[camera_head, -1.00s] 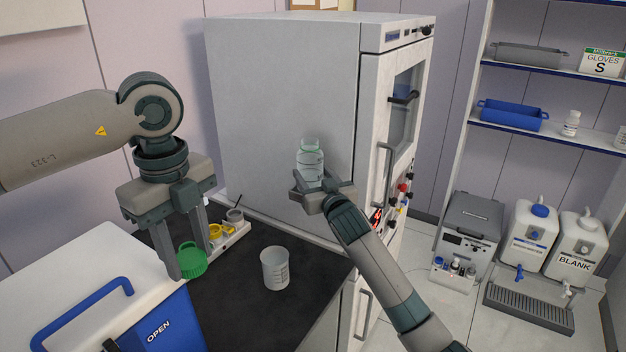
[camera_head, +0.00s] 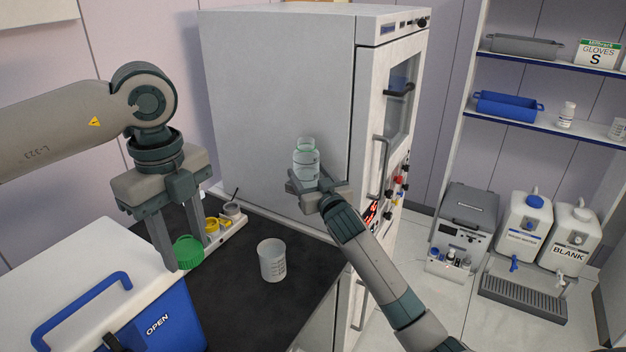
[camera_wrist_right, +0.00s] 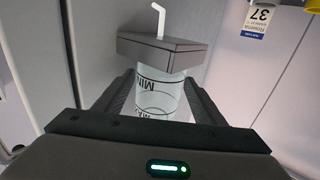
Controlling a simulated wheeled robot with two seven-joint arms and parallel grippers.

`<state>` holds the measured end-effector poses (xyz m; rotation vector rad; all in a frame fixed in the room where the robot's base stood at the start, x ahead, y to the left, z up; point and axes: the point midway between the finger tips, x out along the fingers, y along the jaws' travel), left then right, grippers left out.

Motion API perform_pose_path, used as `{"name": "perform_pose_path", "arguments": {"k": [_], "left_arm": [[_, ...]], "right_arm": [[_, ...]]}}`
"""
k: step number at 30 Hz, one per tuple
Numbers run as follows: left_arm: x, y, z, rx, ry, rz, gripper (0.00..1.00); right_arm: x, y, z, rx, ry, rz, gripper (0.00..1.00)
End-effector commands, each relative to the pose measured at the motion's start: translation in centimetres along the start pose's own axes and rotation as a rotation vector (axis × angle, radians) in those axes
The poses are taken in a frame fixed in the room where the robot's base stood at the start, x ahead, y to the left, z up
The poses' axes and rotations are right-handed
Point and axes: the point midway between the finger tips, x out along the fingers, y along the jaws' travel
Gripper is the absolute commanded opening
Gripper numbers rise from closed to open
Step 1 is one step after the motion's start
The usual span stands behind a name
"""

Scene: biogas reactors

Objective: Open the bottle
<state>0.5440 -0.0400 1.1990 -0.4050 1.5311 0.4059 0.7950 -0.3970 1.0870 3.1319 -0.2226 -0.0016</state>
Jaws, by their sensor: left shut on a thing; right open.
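A clear glass bottle (camera_head: 306,166) with a pale green neck stands upright at my right gripper (camera_head: 318,192), in front of the white cabinet. No cap shows on its neck. In the right wrist view the bottle (camera_wrist_right: 160,98) is between the two dark fingers; the jaws are open, and I cannot tell whether they touch it. My left gripper (camera_head: 182,246) points down over the black worktop at the left, shut on a green cap (camera_head: 189,253). The cap is well apart from the bottle, to its lower left.
A clear beaker (camera_head: 272,261) stands on the black worktop (camera_head: 235,310). Behind the cap is a small tray (camera_head: 232,230) with yellow and grey items. A white and blue box (camera_head: 160,322) marked OPEN is at lower left. The white cabinet (camera_head: 280,100) stands close behind the bottle.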

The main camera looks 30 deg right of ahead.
Motion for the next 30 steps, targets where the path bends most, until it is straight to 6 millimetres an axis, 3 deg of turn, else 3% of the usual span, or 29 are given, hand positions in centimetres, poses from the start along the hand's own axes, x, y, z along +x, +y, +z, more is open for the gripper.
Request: {"name": "perform_pose_path", "arguments": {"k": [8, 24, 30], "left_arm": [[0.4, 0.0, 0.0, 0.000, 0.000, 0.000, 0.12], [2.4, 0.0, 0.0, 0.000, 0.000, 0.000, 0.12], [2.6, 0.0, 0.0, 0.000, 0.000, 0.000, 0.12]], "right_arm": [[-1.5, 0.0, 0.0, 0.001, 0.001, 0.000, 0.64], [-9.8, 0.0, 0.0, 0.000, 0.001, -0.001, 0.64], [-11.6, 0.0, -0.1, 0.000, 0.000, -0.001, 0.64]]}}
